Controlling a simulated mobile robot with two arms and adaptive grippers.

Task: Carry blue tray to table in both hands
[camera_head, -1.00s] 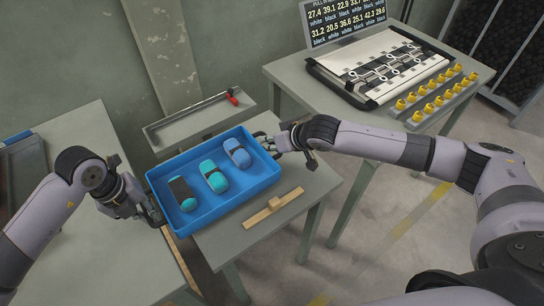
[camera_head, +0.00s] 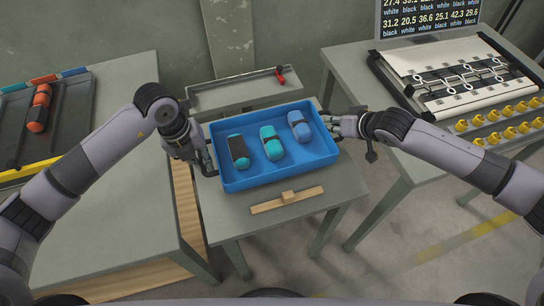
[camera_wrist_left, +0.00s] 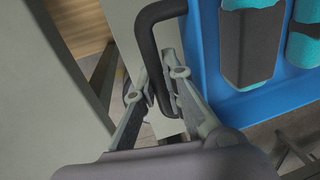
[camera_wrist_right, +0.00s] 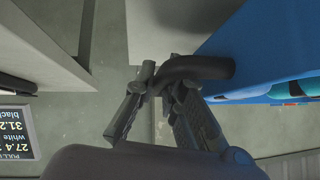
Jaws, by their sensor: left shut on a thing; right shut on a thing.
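The blue tray (camera_head: 270,176) is in the middle of the head view, over a small grey table (camera_head: 333,196). I cannot tell whether it touches the tabletop. Three rolled items lie in it: a teal one with a dark band (camera_head: 239,152), a teal one (camera_head: 271,143) and a blue one (camera_head: 299,126). My left gripper (camera_head: 206,164) is shut on the tray's left handle; the black handle (camera_wrist_left: 148,50) shows between its fingers in the left wrist view. My right gripper (camera_head: 332,124) is shut on the right handle (camera_wrist_right: 195,68), seen in the right wrist view.
A wooden piece with a block (camera_head: 287,198) lies on the small table's front. A grey shelf with a red-handled tool (camera_head: 280,77) is behind. A larger table (camera_head: 110,190) stands left. The right table holds a white-black mechanism (camera_head: 455,75), yellow pieces (camera_head: 507,112) and a display (camera_head: 430,15).

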